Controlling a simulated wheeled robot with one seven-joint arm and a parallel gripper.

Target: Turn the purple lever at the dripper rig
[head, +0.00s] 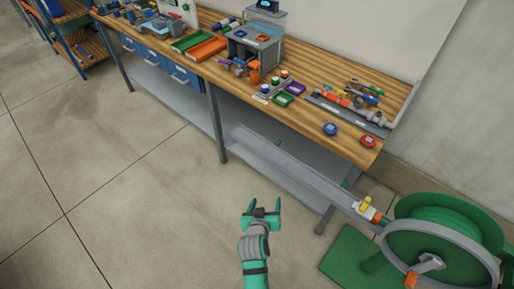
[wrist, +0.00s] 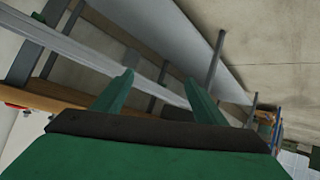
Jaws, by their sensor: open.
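My gripper (head: 262,207) is open and empty, low over the floor in front of the workbench. Its two green fingers stand apart in the wrist view (wrist: 160,88), with nothing between them. I cannot make out a purple lever for certain in either view.
The wooden workbench (head: 180,55) carries trays, tools and a grey apparatus (head: 250,45). A grey rail (head: 300,175) slants from under the bench to a green hose reel (head: 440,235) at the right. Bench legs stand behind my gripper. The floor at left is clear.

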